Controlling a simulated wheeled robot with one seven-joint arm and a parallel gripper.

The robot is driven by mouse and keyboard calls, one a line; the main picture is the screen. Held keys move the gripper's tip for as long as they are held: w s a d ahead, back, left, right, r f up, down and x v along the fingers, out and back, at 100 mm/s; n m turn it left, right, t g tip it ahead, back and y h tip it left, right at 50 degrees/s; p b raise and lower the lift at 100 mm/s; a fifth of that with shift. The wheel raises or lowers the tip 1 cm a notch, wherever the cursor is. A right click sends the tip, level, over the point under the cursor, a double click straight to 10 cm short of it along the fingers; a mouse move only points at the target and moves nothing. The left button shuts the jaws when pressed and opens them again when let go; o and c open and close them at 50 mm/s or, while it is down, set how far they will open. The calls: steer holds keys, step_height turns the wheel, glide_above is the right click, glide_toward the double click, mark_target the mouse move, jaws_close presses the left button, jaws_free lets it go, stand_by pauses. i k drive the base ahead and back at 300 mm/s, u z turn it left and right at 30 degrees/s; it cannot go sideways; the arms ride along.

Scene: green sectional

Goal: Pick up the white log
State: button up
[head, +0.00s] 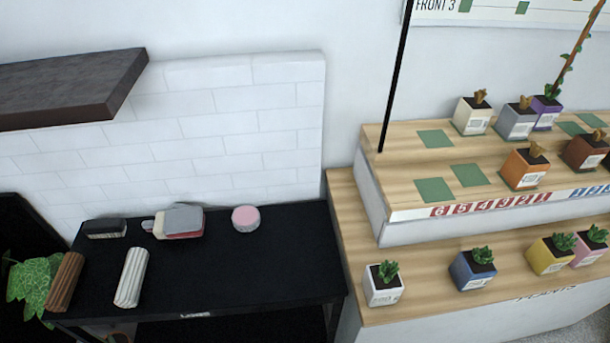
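The white log (131,277) is a pale ridged cylinder. It lies on the black table (250,270) in the lower left of the head view, slightly tilted in the picture, with its lower end close to the table's front edge. A brown log (65,282) of similar shape lies to its left, with a gap between them. My gripper does not show in this view.
Behind the white log are a dark brush-like block (105,228), a grey and red item (180,221) and a pink round item (245,218). A dark shelf (70,85) overhangs at upper left. A wooden stepped stand (350,220) with potted plants stands right. The table's right part is clear.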

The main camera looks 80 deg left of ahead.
mark_target(128, 294)
steer(key=u, duration=5.5)
steer(key=i, duration=1.65)
